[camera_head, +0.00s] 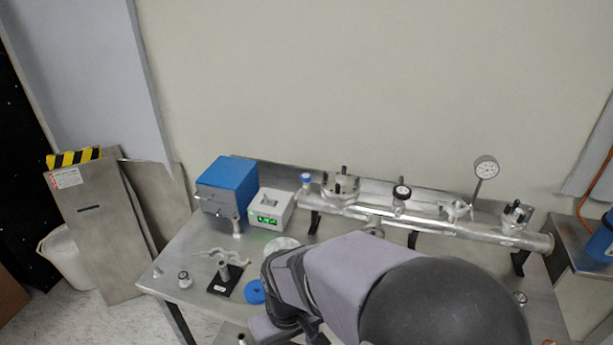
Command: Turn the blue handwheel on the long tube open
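The long metal tube (455,228) lies across the back of the steel table, carried on black brackets. A small valve with a blue handwheel (305,178) stands upright at the tube's left end. The handwheel is small in the picture, and how far it is turned cannot be made out. My arm reaches in from the bottom right, in front of the table and well short of the handwheel. Its wrist bends down to the bottom edge, and my gripper's fingers do not show.
The tube also carries a bolted flange (341,186), a black-knobbed valve (402,193) and a dial gauge (486,168). A blue box (226,184) and white display unit (272,208) stand left. A blue disc (254,291) and a black-based stand (225,280) occupy the front left.

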